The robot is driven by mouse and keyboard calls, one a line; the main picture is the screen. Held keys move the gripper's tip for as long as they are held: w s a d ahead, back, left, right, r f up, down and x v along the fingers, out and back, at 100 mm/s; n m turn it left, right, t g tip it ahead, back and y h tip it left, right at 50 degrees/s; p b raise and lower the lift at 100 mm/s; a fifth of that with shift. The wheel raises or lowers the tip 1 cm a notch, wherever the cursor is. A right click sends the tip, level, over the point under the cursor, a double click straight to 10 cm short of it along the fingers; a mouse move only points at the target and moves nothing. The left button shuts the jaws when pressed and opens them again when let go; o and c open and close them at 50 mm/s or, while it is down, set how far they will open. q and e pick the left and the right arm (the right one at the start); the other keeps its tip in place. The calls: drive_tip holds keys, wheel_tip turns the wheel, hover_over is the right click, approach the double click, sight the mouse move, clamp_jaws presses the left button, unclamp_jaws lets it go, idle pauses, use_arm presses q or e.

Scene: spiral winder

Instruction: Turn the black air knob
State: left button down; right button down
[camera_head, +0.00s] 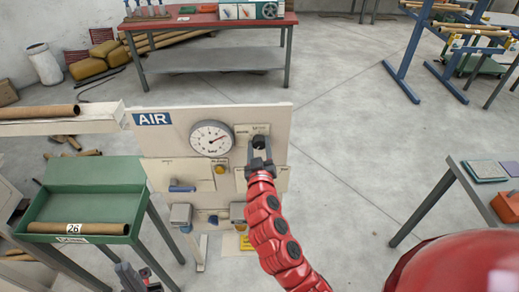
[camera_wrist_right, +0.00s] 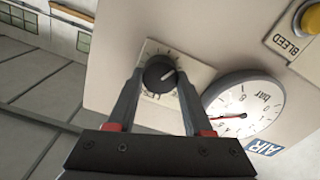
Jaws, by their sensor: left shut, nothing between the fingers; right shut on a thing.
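The black air knob (camera_wrist_right: 160,73) sits on a small scaled plate on the cream AIR panel (camera_head: 207,117). Its white pointer line shows toward the upper right in the right wrist view. My right gripper (camera_head: 259,151) is at the panel's upper right, with its fingers on either side of the knob, shut on it. In the head view the knob (camera_head: 259,141) is partly covered by the fingers. My left gripper (camera_head: 140,279) is low at the bottom left of the head view, away from the panel, shut and empty.
A round bar gauge (camera_head: 211,138) is beside the knob, and a yellow BLEED button (camera_head: 220,169) is below the gauge. A green tray table (camera_head: 85,178) with a cardboard tube stands left of the panel. Another table (camera_head: 480,185) stands at the right. Open floor lies between.

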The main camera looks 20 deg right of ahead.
drive_tip(key=n+b, duration=0.1)
drive_tip(key=n, duration=0.2)
drive_tip(key=shift+a+f, duration=0.1)
drive_tip(key=n+b, duration=0.1)
drive_tip(key=n, duration=0.1)
drive_tip(key=shift+n, duration=0.4)
drive_tip(key=n+b, duration=0.1)
drive_tip(key=n, duration=0.4)
drive_tip(key=shift+a, duration=0.1)
drive_tip(key=shift+n, duration=0.3)
drive_tip(key=shift+c, duration=1.5)
unclamp_jaws()
drive_tip(key=shift+s, duration=0.1)
